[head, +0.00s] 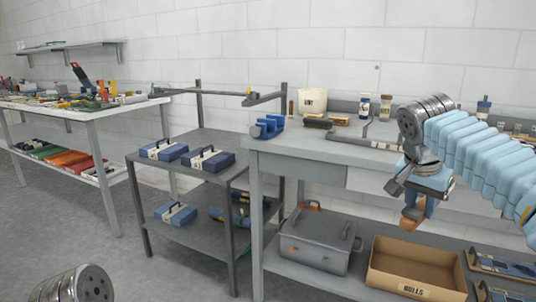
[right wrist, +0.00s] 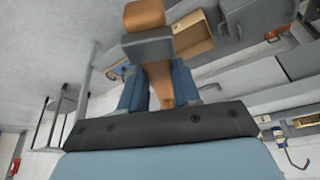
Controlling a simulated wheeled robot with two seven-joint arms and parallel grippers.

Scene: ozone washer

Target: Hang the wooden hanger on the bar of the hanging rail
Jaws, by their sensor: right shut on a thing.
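My right gripper (head: 418,200) hangs in front of the workbench's right part, pointing down. It is shut on an orange-brown wooden piece, the wooden hanger (head: 411,221), which shows only in part below the fingers. In the right wrist view the wooden hanger (right wrist: 158,84) runs between the two blue fingers, partly covered by a grey block; no hook can be made out. A dark bar of what looks like the hanging rail (head: 222,93) runs above the toolbox shelf, left of the bench and well apart from my right gripper. My left gripper is out of view.
The grey workbench (head: 305,147) carries a blue vise (head: 267,126), a white container (head: 312,101) and bottles. A grey metal box (head: 315,240) and a cardboard box (head: 415,268) stand on its lower shelf. Blue toolboxes (head: 210,158) sit on the dark shelf unit. Open floor lies left.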

